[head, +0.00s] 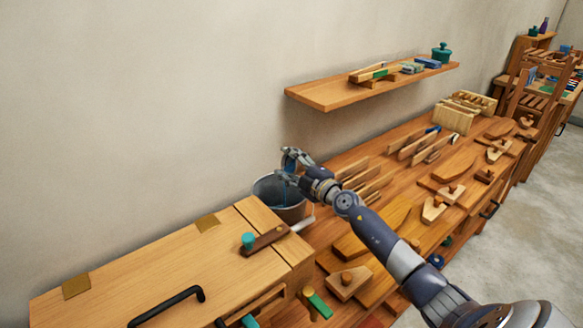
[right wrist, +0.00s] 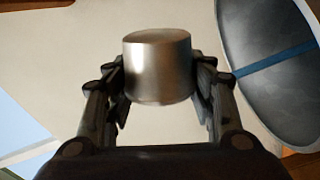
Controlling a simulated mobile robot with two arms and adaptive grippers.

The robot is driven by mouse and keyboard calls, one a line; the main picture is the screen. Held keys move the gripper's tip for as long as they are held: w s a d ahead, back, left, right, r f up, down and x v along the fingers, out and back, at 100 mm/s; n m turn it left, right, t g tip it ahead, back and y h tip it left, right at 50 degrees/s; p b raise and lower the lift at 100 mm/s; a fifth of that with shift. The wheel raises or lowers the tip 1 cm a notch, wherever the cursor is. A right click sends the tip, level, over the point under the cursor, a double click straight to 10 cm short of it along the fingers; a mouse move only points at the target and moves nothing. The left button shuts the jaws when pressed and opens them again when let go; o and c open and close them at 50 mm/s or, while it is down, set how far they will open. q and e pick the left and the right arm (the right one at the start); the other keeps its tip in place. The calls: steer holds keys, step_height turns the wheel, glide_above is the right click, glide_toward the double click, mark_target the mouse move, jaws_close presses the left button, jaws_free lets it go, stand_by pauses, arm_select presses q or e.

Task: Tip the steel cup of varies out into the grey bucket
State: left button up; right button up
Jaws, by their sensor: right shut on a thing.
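My right gripper (head: 288,168) is above the grey bucket (head: 296,213), partly covering its mouth in the head view. In the right wrist view my right gripper (right wrist: 160,88) is shut on the steel cup (right wrist: 158,72), with a finger on each side of it. The cup is a smooth, shiny cylinder; I see its side and no contents, and cannot make it out clearly in the head view. The bucket's dark oval (right wrist: 262,95) with a blue band across it shows at the right of the wrist view, apart from the cup. My left gripper is out of view.
A wooden chest (head: 150,270) with a black handle stands left of the bucket. The wooden bench (head: 400,165) to the right holds several planes and wooden tools. A wall shelf (head: 330,94) with small items hangs above the bench. The wall is close behind the bucket.

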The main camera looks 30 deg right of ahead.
steer(key=shift+a+f+n, duration=0.25)
steer(key=shift+f+n, duration=0.05)
steer(key=shift+n, duration=0.3)
steer(key=shift+a+r+n, duration=0.1)
steer(key=shift+r+n, duration=0.1)
steer(key=shift+n, duration=0.3)
steer(key=shift+a+f+n, duration=0.1)
steer(key=shift+a+n, duration=0.2)
steer(key=shift+n, duration=0.9)
arm_select(q)
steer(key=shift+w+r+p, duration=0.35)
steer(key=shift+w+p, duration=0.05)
steer(key=shift+p, duration=0.2)
arm_select(e)
steer(key=shift+s+a+f+n, duration=0.1)
steer(key=shift+a+n, duration=0.15)
steer(key=shift+n, duration=0.6)
steer(key=shift+a+f+n, duration=0.1)
steer(key=shift+a+n, duration=0.1)
steer(key=shift+n, duration=0.65)
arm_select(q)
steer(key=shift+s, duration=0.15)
arm_select(e)
steer(key=shift+r, duration=0.1)
